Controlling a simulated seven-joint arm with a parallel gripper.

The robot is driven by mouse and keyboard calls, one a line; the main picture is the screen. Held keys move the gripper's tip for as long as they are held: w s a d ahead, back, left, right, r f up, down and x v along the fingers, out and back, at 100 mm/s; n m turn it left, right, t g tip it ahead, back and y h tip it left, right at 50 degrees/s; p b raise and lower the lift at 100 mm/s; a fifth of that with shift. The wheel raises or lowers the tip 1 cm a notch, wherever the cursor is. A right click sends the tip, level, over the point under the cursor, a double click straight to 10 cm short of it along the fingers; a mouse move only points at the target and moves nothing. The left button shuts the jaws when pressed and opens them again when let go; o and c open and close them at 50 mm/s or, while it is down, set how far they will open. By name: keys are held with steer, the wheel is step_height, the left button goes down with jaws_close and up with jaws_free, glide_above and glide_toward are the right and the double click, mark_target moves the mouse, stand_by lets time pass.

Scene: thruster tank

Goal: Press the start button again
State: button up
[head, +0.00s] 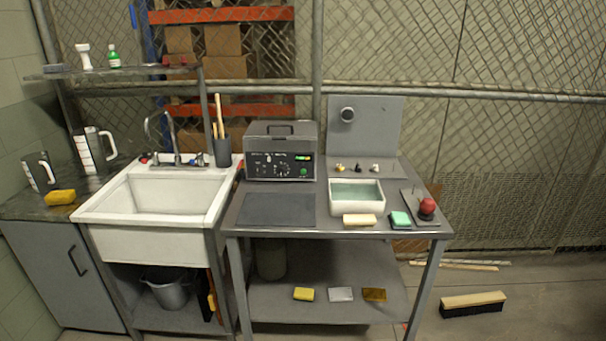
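A grey box-shaped machine (281,150) with a handle on its lid stands at the back of the steel table. Its dark front panel carries knobs, a small lit green display (304,157) and a round green button (304,172) at the lower right. Which control is the start button cannot be read at this size. A red round knob (427,206) stands on a grey plate at the table's right edge. A white open tank (356,196) with greenish contents sits between them. My gripper is not in view.
A dark mat (277,209) lies bare in front of the machine. A cream block (359,220) and a green sponge (400,219) lie by the tank. A grey upright panel (364,130) stands behind it. A white sink (161,195) is left of the steel table (335,234).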

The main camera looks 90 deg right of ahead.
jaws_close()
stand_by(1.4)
